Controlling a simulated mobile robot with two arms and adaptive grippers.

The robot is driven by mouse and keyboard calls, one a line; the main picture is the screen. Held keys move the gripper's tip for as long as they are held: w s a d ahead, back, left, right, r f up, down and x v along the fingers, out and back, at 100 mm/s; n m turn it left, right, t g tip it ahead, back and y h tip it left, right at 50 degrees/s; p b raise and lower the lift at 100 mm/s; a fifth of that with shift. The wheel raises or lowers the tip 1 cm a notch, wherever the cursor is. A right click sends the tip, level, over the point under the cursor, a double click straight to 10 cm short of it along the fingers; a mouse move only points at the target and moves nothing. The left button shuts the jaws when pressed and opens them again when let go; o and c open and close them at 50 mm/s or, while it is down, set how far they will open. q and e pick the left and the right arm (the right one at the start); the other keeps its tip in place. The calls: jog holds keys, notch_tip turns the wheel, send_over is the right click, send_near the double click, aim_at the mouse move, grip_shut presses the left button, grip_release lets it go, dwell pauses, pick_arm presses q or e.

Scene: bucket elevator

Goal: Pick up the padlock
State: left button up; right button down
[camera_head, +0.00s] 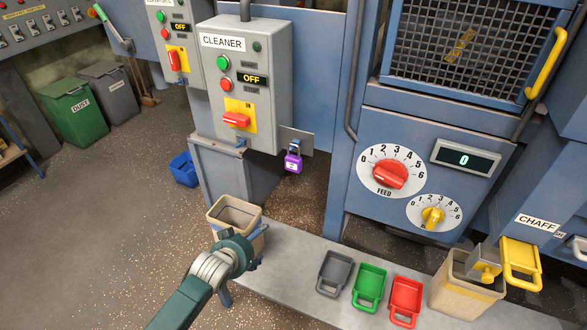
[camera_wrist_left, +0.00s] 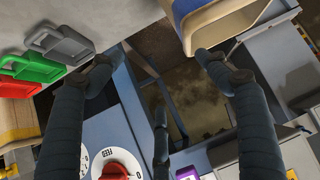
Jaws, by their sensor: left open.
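In the left wrist view, a purple patch that looks like the padlock (camera_wrist_left: 187,173) is cut off at the bottom edge. My left gripper (camera_head: 240,260) is in front of the tan bin, lower and nearer than the padlock and apart from it. In the left wrist view its fingers (camera_wrist_left: 158,75) are spread wide with nothing between them. In the head view its fingers are partly hidden by the wrist. My right gripper is not in view.
A tan bin (camera_head: 234,212) stands right by my left gripper. Grey (camera_head: 334,273), green (camera_head: 369,288) and red (camera_head: 405,302) scoops lie on the ledge. A blue machine with a FEED dial (camera_head: 391,172) stands right of the padlock. Open floor lies left.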

pick_arm(q)
jog(key=w+d+r+t+h+b, duration=0.1)
jog(key=w+d+r, duration=0.15)
jog(key=r, duration=0.55)
jog(key=w+d+r+t, duration=0.1)
jog(key=w+d+r, duration=0.15)
jog(key=r, duration=0.55)
jog(key=m+t+h+b, duration=0.1)
jog(key=m+h, duration=0.1)
send_near(295, 162)
jog(key=x, duration=0.4)
jog(key=shift+w+d, duration=0.1)
jog(key=shift+w, duration=0.05)
jog(key=shift+p+x, duration=0.55)
jog(key=shift+x, duration=2.2)
jog(key=shift+f, duration=0.15)
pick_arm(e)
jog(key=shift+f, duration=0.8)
pick_arm(q)
jog(key=c, duration=1.4)
